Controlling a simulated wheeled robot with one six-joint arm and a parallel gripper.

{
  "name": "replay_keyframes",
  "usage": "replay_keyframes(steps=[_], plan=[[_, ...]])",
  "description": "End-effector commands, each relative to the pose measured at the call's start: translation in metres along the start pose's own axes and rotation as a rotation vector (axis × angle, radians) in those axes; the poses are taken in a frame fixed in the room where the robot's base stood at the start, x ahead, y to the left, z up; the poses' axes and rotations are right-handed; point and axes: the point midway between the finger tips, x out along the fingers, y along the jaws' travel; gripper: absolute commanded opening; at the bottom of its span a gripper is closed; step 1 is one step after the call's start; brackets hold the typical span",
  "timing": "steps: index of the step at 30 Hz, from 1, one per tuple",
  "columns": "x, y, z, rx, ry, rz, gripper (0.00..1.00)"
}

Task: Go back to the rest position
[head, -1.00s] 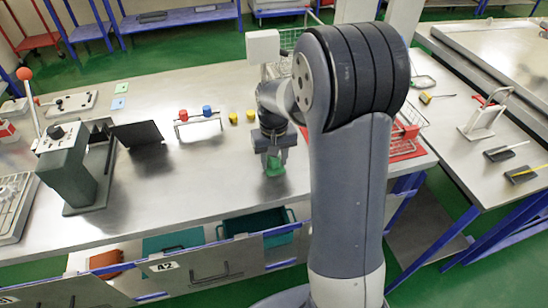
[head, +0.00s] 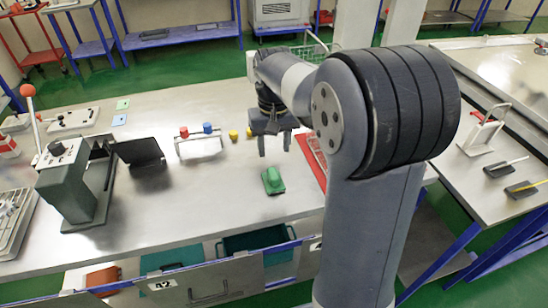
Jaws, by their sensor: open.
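My gripper (head: 274,145) hangs in the air above the workbench (head: 215,250), pointing down with its two fingers apart and nothing between them. A green lid-like part (head: 272,180) lies on the bench just below and in front of my gripper, clear of the fingers. My arm rises at the right of the view and hides part of the bench's right side.
A small rack (head: 199,145) holds a red and a blue piece. A dark grey press (head: 75,180) with a red-knobbed lever stands at left. A red mat (head: 313,162) lies partly behind my arm. The bench's front middle is clear.

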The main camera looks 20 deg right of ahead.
Motion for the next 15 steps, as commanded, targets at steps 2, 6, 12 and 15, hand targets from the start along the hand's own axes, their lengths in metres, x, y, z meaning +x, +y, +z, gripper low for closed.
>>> replay_keyframes(steps=[2, 6, 12, 15], plan=[[-0.0056, 0.0, 0.0002, 0.0, -0.001, 0.0, 0.47], [-0.0087, 0.0, 0.0002, 0.0, -0.001, 0.0, 0.47], [-0.0084, 0.0, 0.0003, 0.0, -0.001, 0.0, 0.47], [-0.0061, 0.0, 0.0005, 0.0, -0.002, 0.0, 0.47]])
